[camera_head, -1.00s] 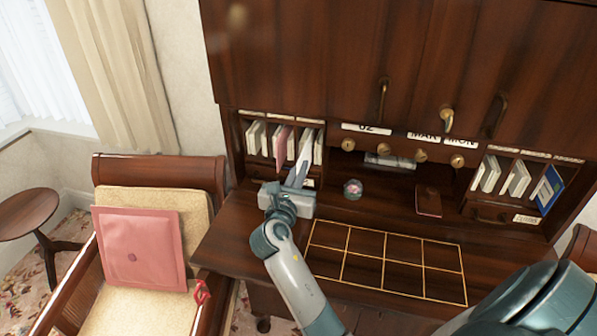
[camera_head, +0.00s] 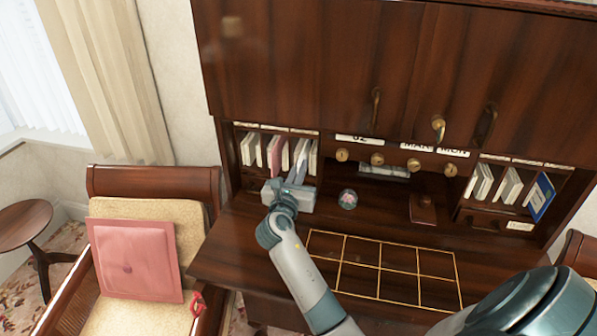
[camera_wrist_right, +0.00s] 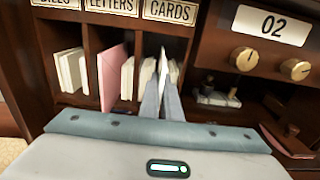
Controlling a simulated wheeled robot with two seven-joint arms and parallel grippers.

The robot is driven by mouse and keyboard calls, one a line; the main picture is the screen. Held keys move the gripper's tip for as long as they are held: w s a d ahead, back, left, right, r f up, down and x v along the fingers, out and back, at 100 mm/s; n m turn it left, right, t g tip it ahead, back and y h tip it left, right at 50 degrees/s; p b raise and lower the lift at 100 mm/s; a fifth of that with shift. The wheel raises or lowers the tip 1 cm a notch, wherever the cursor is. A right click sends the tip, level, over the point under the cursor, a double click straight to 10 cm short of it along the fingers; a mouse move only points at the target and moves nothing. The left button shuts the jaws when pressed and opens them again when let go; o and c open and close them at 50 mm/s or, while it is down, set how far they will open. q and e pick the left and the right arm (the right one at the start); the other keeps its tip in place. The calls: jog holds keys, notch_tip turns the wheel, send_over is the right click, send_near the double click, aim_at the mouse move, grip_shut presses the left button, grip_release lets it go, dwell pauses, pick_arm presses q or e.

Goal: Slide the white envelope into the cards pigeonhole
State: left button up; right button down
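My right gripper (camera_head: 297,172) is at the left bank of pigeonholes, its fingers pointing into the compartment under the CARDS label (camera_wrist_right: 170,11). In the right wrist view its two narrow fingers (camera_wrist_right: 163,95) are close together. The white envelope (camera_wrist_right: 163,62) shows as a thin upright white edge between and beyond the fingertips, at the mouth of the cards pigeonhole (camera_wrist_right: 190,62). Other pale envelopes stand just left of it. How deep the envelope sits is hidden by the fingers. My left gripper is out of view.
A pink envelope (camera_wrist_right: 111,75) stands in the LETTERS pigeonhole, and pale ones fill its neighbours. A glass paperweight (camera_head: 348,199) and a dark red object (camera_head: 423,209) stand on the desk. The gold-lined grid (camera_head: 380,265) is bare. An armchair with a pink cushion (camera_head: 135,260) is at left.

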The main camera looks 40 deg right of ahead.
jog(key=shift+x, duration=1.4)
jog(key=c, duration=1.9)
grip_release()
jog(key=shift+s+a+f+b, duration=0.15)
jog(key=shift+s+a+b, duration=0.2)
jog(key=shift+s+a, duration=0.15)
jog(key=shift+b+v, duration=2.55)
jog(key=shift+v, duration=5.45)
